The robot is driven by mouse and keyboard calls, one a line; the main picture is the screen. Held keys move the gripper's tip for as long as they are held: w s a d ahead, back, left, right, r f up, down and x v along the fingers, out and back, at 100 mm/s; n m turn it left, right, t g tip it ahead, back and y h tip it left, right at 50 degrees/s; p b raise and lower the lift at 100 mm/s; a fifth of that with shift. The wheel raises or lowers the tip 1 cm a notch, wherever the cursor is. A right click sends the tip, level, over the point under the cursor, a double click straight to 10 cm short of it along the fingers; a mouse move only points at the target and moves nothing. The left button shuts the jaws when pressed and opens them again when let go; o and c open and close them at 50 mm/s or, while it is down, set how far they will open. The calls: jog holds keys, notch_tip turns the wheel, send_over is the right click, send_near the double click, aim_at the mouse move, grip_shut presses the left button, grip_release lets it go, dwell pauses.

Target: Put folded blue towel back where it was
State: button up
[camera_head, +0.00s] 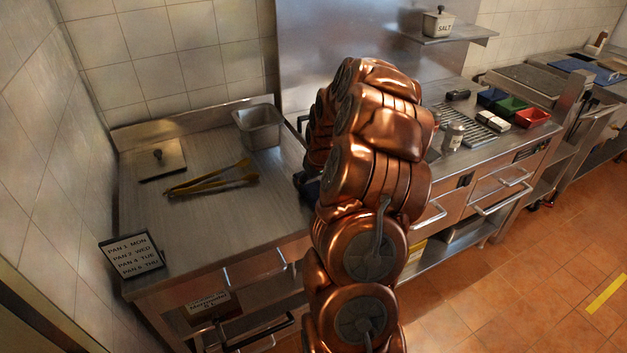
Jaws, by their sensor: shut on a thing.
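My gripper (302,179) is mostly hidden behind my copper-coloured arm. Only a dark part of it shows at the arm's left edge, by the right end of the left steel counter. A small dark blue patch, which looks like the folded blue towel (312,190), shows just below it. My gripper is shut on it. Most of the towel is hidden by the arm, and I cannot tell whether it touches the counter.
The left counter (215,215) holds tongs (212,181), a lid (162,160), a steel pan (259,128) and a pan-day sign (132,255). Its middle front is clear. Right of my arm are a shaker (453,136) and blue, green (510,110) and red (532,118) bins.

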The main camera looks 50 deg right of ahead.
jog(key=shift+f, duration=0.2)
jog(key=o, duration=1.1)
jog(key=shift+r, duration=0.1)
